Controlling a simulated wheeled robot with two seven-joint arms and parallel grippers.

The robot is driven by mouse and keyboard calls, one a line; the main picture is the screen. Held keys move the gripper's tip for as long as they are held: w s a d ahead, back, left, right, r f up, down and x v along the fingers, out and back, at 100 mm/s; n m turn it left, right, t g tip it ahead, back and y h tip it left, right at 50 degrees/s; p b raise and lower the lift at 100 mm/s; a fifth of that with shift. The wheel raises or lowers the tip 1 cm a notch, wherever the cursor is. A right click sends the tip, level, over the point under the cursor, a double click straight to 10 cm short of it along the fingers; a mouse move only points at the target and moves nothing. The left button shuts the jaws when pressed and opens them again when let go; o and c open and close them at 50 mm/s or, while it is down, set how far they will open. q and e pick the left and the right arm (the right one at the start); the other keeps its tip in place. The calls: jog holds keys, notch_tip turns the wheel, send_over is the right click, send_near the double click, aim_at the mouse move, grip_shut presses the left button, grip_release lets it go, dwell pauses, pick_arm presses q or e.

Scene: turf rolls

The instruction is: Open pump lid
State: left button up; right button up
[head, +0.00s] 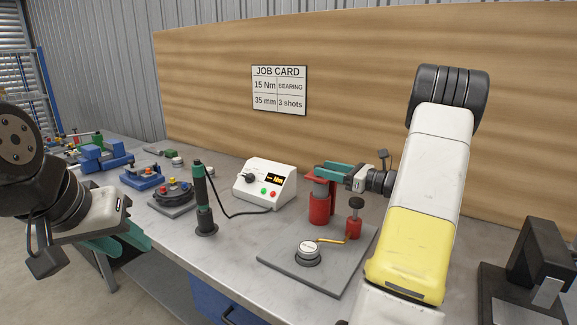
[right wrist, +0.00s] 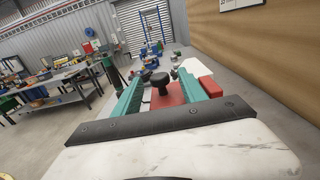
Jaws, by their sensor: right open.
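The red pump (head: 319,208) stands on a grey base plate (head: 330,270) at the right of the bench. A smaller red cylinder (head: 354,229) with a black knob stands beside it. My right gripper (head: 322,170) is level with the pump's top, its teal fingers partly covering it. In the right wrist view the open fingers (right wrist: 160,76) lie either side of a black knob (right wrist: 157,80) above a red surface (right wrist: 165,98). Contact with the knob cannot be told. My left gripper (head: 130,240) is at the lower left, away from the pump; its opening is unclear.
A round gauge (head: 308,248) and brass lever (head: 331,240) are on the plate's front. A white controller (head: 264,184) and upright green-and-black tool (head: 203,205) stand left of the pump. A dark metal fixture (head: 530,275) is at the right.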

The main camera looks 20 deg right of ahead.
aim_at(310, 174)
jog(key=x, duration=0.6)
jog(key=shift+a, duration=0.1)
grip_shut()
dwell(1.2)
